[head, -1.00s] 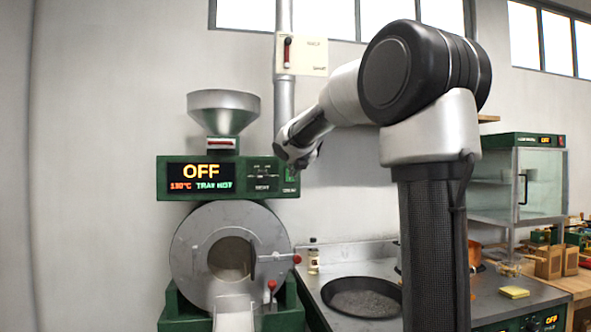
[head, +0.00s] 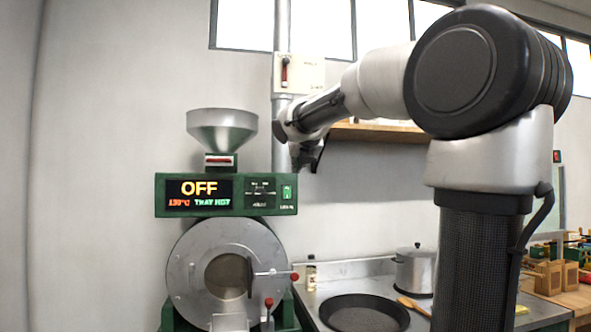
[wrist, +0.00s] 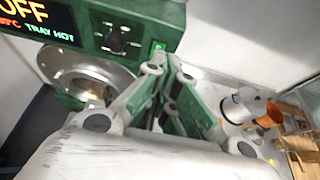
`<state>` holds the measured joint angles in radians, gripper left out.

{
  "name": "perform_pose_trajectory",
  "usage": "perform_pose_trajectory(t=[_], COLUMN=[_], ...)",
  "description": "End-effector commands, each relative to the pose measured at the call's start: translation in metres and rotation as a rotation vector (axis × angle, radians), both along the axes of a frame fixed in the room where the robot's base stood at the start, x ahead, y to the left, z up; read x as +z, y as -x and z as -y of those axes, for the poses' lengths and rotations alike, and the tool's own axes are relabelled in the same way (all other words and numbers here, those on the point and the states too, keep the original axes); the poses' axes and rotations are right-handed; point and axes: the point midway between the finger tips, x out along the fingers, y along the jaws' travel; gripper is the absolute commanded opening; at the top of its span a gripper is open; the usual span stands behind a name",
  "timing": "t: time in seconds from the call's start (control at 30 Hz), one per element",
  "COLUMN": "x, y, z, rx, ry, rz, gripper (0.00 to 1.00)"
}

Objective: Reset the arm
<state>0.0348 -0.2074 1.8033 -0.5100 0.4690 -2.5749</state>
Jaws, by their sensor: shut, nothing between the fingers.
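My gripper (head: 309,157) hangs at the end of my raised arm, in front of the wall, just right of and above the roaster's panel in the head view. Its fingers are dark and partly merge together there. In the wrist view my gripper (wrist: 172,75) shows its fingers closed together with nothing between them. The green roaster (head: 226,194) reads OFF, 130°C and TRAY HOT. Its panel also shows in the wrist view (wrist: 125,25), close beside the fingers on the left; I cannot tell the exact gap.
A steel hopper (head: 222,128) tops the roaster, and its round drum (head: 188,268) faces forward. A black pan (head: 362,318), a steel pot (head: 414,270) and a small bottle (head: 311,273) stand on the counter at right. A wooden shelf (head: 375,131) is on the wall behind my arm.

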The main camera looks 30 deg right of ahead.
Motion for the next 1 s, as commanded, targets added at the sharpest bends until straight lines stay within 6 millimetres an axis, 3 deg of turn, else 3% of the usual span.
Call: perform_pose_trajectory(t=[0.47, 0.57, 0.67, 0.77, 0.87, 1.0], x=[0.0, -0.001, -0.005, -0.032, -0.078, -0.139], y=[0.0, 0.0, 0.003, 0.01, 0.027, 0.073], z=[0.0, 0.0, 0.002, 0.004, 0.004, -0.001], rx=[-0.002, -0.03, -0.122, -0.291, -0.525, -0.91], ry=[-0.004, -0.061, -0.23, -0.516, -0.836, -1.249], rz=[0.0, 0.016, 0.044, 0.06, 0.056, 0.078], gripper=[0.0, 0.0, 0.0, 0.0, 0.0, 0.0])
